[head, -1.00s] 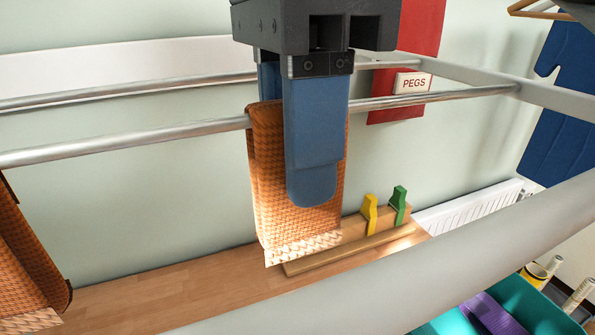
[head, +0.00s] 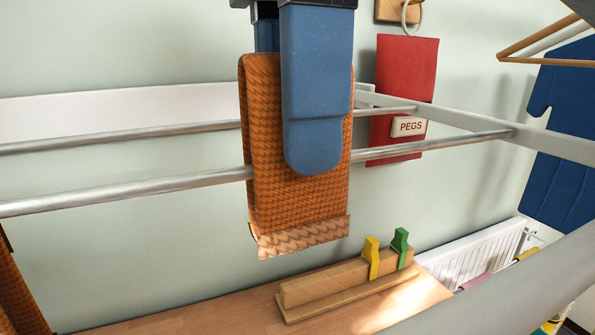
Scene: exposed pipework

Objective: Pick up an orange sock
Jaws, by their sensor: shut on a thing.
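An orange sock (head: 305,205) with a houndstooth-like pattern and a paler band at its lower end hangs folded from my gripper (head: 290,110). The gripper's blue fingers are shut on its upper part, one in front and one mostly hidden behind. The sock's fold is now above the near metal rail (head: 120,193), and its front hangs before the rail. Whether the back part is clear of the rail is hidden. A second orange sock (head: 18,285) shows partly at the lower left edge.
A wooden block with a yellow peg (head: 371,257) and a green peg (head: 400,247) stands on the wooden surface (head: 230,312) below. A red peg bag (head: 402,85) hangs on the wall behind. A grey bar (head: 500,285) crosses the lower right. A blue garment (head: 565,135) hangs at right.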

